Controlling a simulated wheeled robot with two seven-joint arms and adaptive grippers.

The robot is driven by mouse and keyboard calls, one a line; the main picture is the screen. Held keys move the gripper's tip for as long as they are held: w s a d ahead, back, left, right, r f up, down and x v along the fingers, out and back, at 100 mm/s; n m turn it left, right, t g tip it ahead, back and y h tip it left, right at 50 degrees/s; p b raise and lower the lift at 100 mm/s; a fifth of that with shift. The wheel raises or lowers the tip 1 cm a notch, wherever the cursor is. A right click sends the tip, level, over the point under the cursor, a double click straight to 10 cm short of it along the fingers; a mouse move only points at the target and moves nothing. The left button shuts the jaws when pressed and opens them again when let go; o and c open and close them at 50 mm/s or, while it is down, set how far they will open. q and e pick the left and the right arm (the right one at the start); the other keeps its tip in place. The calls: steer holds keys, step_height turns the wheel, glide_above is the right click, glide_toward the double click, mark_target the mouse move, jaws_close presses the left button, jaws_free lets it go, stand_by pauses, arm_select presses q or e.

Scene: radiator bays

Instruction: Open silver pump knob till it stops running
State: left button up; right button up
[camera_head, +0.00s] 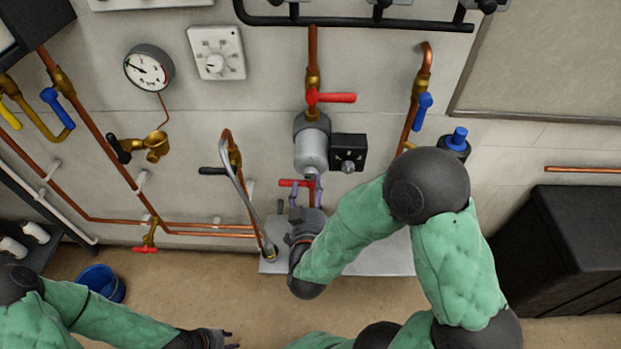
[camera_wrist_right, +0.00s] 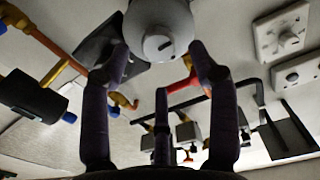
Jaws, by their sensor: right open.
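The silver pump (camera_head: 312,150) hangs on the copper pipe at the wall, with a black box (camera_head: 340,146) on its right side. A small silver knob (camera_head: 347,167) sits on the box's lower front. My right gripper (camera_head: 305,190) points up just below the pump, its purple fingers spread and empty. In the right wrist view, the gripper (camera_wrist_right: 158,62) opens toward the pump's round grey body (camera_wrist_right: 160,18), whose slotted disc faces me between the fingertips. The small knob is not clear there, and I cannot tell contact. My left gripper (camera_head: 215,338) is low at the bottom edge, its jaw opening unclear.
Red valve handles show above the pump (camera_head: 330,98) and behind my right fingers (camera_head: 290,183). A blue-handled valve (camera_head: 422,108) and black cabinet (camera_head: 560,250) are to the right. A blue bucket (camera_head: 100,280) stands at lower left.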

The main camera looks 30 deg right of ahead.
mark_target(310, 176)
steer(key=shift+b+x, duration=0.3)
steer(key=shift+x, duration=1.95)
steer(key=c, duration=1.1)
